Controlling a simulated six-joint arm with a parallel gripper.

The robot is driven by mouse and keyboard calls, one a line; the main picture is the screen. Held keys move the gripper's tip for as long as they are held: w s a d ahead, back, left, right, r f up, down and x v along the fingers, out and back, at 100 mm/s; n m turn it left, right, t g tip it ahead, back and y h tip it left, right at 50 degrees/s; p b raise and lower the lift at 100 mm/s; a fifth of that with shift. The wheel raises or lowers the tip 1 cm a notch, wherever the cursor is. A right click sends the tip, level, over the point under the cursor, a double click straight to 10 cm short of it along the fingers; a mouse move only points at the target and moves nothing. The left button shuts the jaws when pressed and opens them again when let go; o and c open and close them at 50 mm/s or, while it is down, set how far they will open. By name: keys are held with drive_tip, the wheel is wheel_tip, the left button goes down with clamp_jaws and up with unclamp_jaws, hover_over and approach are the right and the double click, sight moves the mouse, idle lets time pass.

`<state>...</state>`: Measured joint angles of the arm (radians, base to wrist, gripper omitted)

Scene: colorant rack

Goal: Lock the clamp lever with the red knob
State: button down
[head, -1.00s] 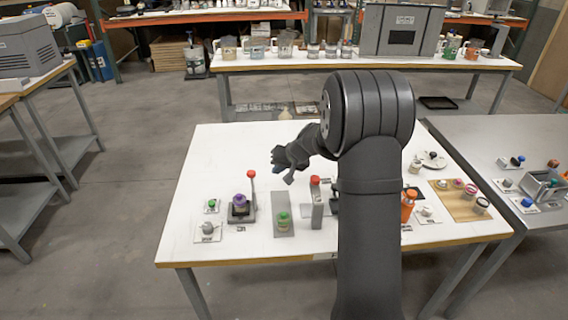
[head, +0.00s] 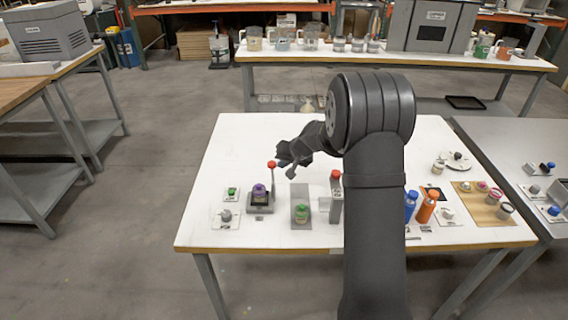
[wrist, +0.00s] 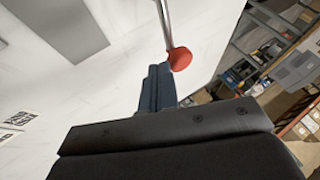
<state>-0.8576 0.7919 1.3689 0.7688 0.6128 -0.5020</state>
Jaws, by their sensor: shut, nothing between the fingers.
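The clamp (head: 261,203) stands at the left of the white table, with a purple-topped item in it. Its thin lever (head: 275,181) rises nearly upright and ends in a red knob (head: 271,164). The red knob (wrist: 180,58) and the metal rod also show in the wrist view. My gripper (head: 282,159) is shut and empty, close beside the knob at its right in the head view. In the wrist view my dark fingers (wrist: 157,85) lie right next to the knob; I cannot tell whether they touch it.
Blue (head: 410,206) and orange (head: 427,207) bottles stand farther right. The table's back left is clear.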

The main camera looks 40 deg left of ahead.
sight(270, 163)
drive_tip(key=shift+a+n, duration=0.25)
drive_tip(key=shift+n, duration=0.15)
drive_tip(key=n+g, duration=0.1)
drive_tip(key=a+n+g, duration=0.1)
drive_tip(key=n, duration=0.1)
drive_tip(key=shift+s+a, duration=0.3)
drive_tip(key=shift+s, duration=0.1)
drive_tip(key=n+g, duration=0.1)
drive_tip(key=s+a+n+g+h, duration=0.1)
drive_tip(key=shift+a+n, duration=0.1)
drive_tip(key=shift+n, duration=0.3)
drive_tip(key=n, duration=0.1)
drive_tip(key=s+a+n+g+h, duration=0.1)
drive_tip(key=shift+s+n, duration=0.15)
drive_tip(key=shift+n, duration=0.25)
drive_tip(key=s+n+h, duration=0.1)
drive_tip(key=n, duration=0.1)
drive_tip(key=s+n+g+h, duration=0.1)
drive_tip(key=n, duration=0.1)
drive_tip(key=s+n+g+h, duration=0.1)
drive_tip(key=s+n+h, duration=0.1)
drive_tip(key=shift+s+a, duration=0.1)
drive_tip(key=shift+a, duration=0.2)
drive_tip(key=shift+s, duration=0.1)
